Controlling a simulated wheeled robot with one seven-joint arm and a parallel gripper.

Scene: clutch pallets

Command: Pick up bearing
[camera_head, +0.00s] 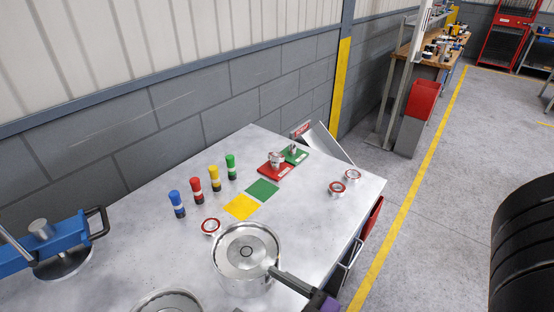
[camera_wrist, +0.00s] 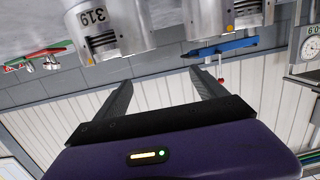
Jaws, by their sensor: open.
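Red-and-silver ring-shaped parts, which look like the bearings, lie on the grey metal table (camera_head: 120,235). One bearing (camera_head: 211,227) is left of the large silver cylinder. Two more, a nearer bearing (camera_head: 337,188) and a farther bearing (camera_head: 352,175), lie close together near the right edge. My gripper (camera_wrist: 162,80) is open, with nothing between its fingers in the wrist view. In the head view only part of it shows, a dark finger (camera_head: 292,283) crossing in front of the cylinder's right side, apart from all three bearings. No bearing is clear in the wrist view.
The silver cylinder (camera_head: 240,265) stands near my gripper; another is cut off at the bottom edge. Several coloured small cylinders (camera_head: 197,190) stand in a row. Yellow (camera_head: 241,206) and green (camera_head: 262,190) squares and a red pallet (camera_head: 276,171) lie behind. A blue press (camera_head: 45,250) is left.

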